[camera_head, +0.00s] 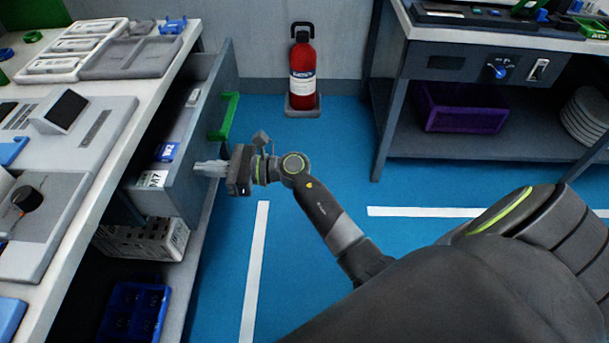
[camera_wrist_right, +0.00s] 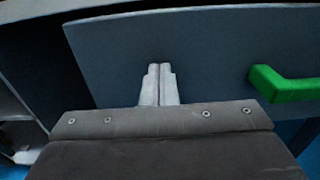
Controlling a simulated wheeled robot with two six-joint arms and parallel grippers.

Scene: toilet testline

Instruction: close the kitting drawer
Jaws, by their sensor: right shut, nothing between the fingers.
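The kitting drawer (camera_head: 217,85) is grey and stands pulled out from the workbench at the left. Its inside shows a label reading M7 (camera_head: 153,179) and a blue label. The green handle (camera_head: 229,116) is on its front; it also shows at the right of the right wrist view (camera_wrist_right: 284,86). My right gripper (camera_head: 208,168) is shut and empty, its fingertips at the near part of the drawer front, beside the handle. In the right wrist view, the fingers (camera_wrist_right: 159,84) point at the flat grey front panel (camera_wrist_right: 205,45); I cannot tell whether they touch it. My left gripper is out of view.
The workbench top (camera_head: 125,125) holds trays and devices. A white basket (camera_head: 145,243) and a blue crate (camera_head: 133,312) sit below. A red extinguisher (camera_head: 302,75) stands by the back wall. Another bench with a purple bin (camera_head: 460,108) is at right. Blue floor between is clear.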

